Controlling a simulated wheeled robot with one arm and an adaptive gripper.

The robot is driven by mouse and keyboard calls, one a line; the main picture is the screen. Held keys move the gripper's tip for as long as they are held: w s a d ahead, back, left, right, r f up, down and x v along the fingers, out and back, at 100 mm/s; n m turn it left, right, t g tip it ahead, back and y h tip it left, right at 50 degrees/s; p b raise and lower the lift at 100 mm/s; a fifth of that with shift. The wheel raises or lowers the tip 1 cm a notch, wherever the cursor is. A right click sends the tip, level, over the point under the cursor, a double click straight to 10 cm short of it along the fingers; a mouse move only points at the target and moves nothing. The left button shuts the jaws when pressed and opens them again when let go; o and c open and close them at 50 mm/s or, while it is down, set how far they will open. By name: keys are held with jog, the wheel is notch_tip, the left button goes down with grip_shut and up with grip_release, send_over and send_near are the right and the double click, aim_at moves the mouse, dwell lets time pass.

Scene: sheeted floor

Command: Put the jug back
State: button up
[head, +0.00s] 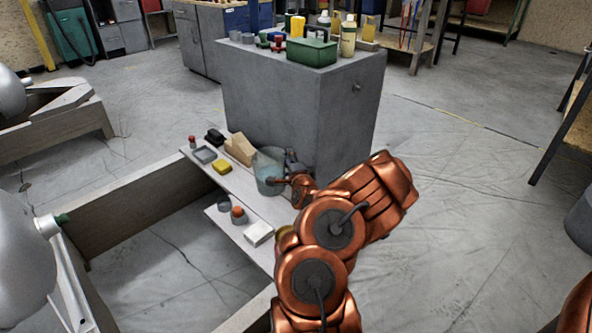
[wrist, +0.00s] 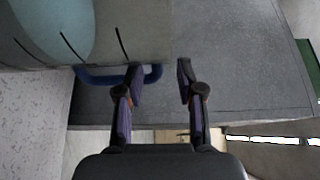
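The jug (head: 268,171) is a translucent pale blue-grey vessel standing upright on the light plank shelf, close to the grey cabinet. In the wrist view the jug (wrist: 110,30) fills the upper left, with dark marks on its wall and a dark blue handle (wrist: 92,79) along its lower edge. My gripper (wrist: 160,76) is open, its two purple-padded fingers apart. The left finger overlaps the handle in the picture, and the handle's right end shows between the fingers; I cannot tell whether they touch. In the head view my gripper (head: 285,181) is at the jug's right side, partly hidden by my arm.
The plank shelf (head: 226,178) also holds a wooden block (head: 240,148), a yellow sponge-like item (head: 222,167) and a grey tray (head: 204,155). A lower plank carries a white block (head: 259,233) and small cups. The grey cabinet (head: 290,105) stands directly behind, with bottles and a green box on top.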

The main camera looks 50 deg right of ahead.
jog(key=p+v, duration=0.2)
jog(key=v, duration=0.6)
jog(key=shift+s+a+p, duration=0.2)
jog(key=shift+s+p, duration=0.05)
jog(key=shift+p, duration=0.05)
jog(key=w+a+n+g+y, duration=0.1)
jog(key=w+a+n+y, duration=0.25)
jog(key=a, duration=0.35)
jog(key=w+a+f+n+g+y, duration=0.1)
jog(key=w+a+n+y, duration=0.2)
jog(key=a+n, duration=0.35)
jog(key=w+a+n+g+y, duration=0.1)
jog(key=w+a+n+y, duration=0.2)
jog(key=a, duration=0.5)
jog(key=s+a+n+g+y, duration=0.35)
jog(key=s+a+g, duration=0.2)
jog(key=a, duration=0.55)
jog(key=s+a+r+n+g, duration=0.3)
jog(key=s+a+r, duration=0.1)
jog(key=s, duration=0.6)
jog(key=s+a+r+n+g+h, duration=0.1)
jog(key=s+a+r+n+g, duration=0.2)
jog(key=s, duration=0.7)
jog(key=s+a+r+n+g+h, duration=0.1)
jog(key=s+a+r+n+g, duration=0.2)
jog(key=s+a+r, duration=0.3)
jog(key=s, duration=0.4)
jog(key=shift+s+a+r, duration=0.15)
jog(key=shift+a+r, duration=0.05)
jog(key=shift+a, duration=0.05)
